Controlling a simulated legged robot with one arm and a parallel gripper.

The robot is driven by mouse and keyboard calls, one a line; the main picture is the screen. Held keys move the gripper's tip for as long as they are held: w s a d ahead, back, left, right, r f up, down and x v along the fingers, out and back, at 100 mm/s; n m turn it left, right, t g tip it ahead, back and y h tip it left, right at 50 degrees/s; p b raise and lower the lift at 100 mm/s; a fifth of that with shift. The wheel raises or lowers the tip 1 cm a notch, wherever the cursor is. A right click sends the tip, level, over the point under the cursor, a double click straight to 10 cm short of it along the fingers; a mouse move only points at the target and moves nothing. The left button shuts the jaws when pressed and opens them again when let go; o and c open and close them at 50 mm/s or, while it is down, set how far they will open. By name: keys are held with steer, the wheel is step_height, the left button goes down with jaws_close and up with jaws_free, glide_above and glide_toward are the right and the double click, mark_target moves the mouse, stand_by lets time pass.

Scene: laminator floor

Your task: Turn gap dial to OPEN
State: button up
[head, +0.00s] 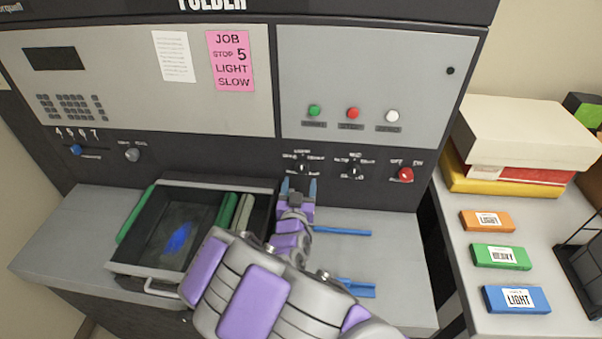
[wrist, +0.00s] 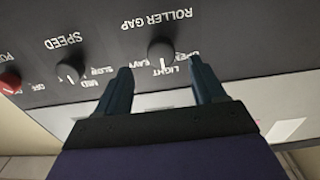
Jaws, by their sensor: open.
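The roller gap dial (head: 303,169) is a small dark knob on the machine's black lower panel. In the wrist view, which is upside down, the dial (wrist: 161,49) is round and black under the label ROLLER GAP. Its small labels include LIGHT, partly hidden ones at either side seem to read HEAVY and OPEN. The pointer seems to be toward LIGHT, but is too small to be sure. My gripper (head: 299,187) is open and empty just in front of the dial. In the wrist view its dark fingers (wrist: 160,66) straddle the dial's line, apart from it.
The speed dial (head: 355,172) and a red power knob (head: 406,175) sit to the right. Green, red and white buttons are above. An open tray (head: 125,267) stands left of my arm. Blue rails (head: 342,232) lie right.

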mark_target(302, 171)
steer(key=shift+w+b, duration=0.3)
steer(key=shift+w, duration=2.95)
steer(key=shift+c, duration=0.4)
steer(key=c, duration=1)
steer(key=shift+o, duration=0.2)
steer(key=shift+n, duration=0.4)
steer(key=n, duration=0.5)
steer(key=shift+n, duration=0.4)
steer(key=n, duration=0.5)
steer(key=shift+n, duration=0.3)
